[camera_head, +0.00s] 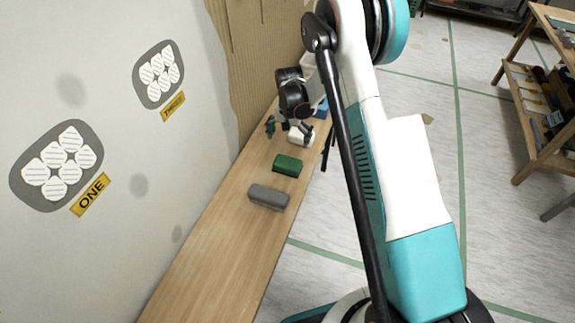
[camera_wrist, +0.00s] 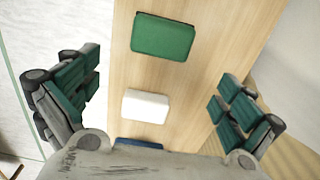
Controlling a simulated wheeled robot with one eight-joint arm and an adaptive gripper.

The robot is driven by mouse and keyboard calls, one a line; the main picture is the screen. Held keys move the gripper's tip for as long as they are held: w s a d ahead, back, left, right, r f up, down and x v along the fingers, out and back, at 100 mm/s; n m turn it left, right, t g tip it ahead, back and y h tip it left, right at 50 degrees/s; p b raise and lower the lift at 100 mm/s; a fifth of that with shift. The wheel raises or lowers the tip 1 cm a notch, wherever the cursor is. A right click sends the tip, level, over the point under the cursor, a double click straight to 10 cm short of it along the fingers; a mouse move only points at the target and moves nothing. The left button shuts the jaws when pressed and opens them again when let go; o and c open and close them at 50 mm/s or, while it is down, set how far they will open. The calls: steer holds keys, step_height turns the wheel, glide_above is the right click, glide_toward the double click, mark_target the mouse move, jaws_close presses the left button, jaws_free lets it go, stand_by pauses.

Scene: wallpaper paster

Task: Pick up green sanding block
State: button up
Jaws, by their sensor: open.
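The green sanding block (camera_head: 287,165) lies on the long wooden bench (camera_head: 215,245) along the wall, between a grey block and a white block. In the wrist view the green block (camera_wrist: 163,36) lies flat on the wood near the top of the picture, ahead of my gripper. My gripper (camera_wrist: 160,100) is open and empty, its two green-padded fingers spread wide on either side of the bench. In the head view my gripper (camera_head: 288,131) hangs over the bench, just beyond the green block and near the white block.
A white block (camera_wrist: 146,105) lies between my fingers in the wrist view, with a blue block (camera_wrist: 138,143) partly hidden below it. A grey block (camera_head: 268,196) lies nearer in the head view. The wall (camera_head: 110,150) runs along the bench's left side. A shelf (camera_head: 530,110) stands far right.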

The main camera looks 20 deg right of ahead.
mark_target(288, 162)
step_height(288, 162, down, 9)
steer(key=b, duration=0.2)
steer(key=shift+r+b, duration=0.15)
steer(key=shift+b, duration=0.25)
steer(key=shift+s+a+f+b, duration=0.15)
steer(key=shift+f+b, duration=0.6)
steer(key=shift+f, duration=0.65)
steer(key=shift+w+a+f+b, duration=0.1)
steer(key=shift+f+b, duration=0.65)
steer(key=shift+f, duration=0.6)
steer(key=shift+r, duration=0.1)
steer(key=c, duration=0.9)
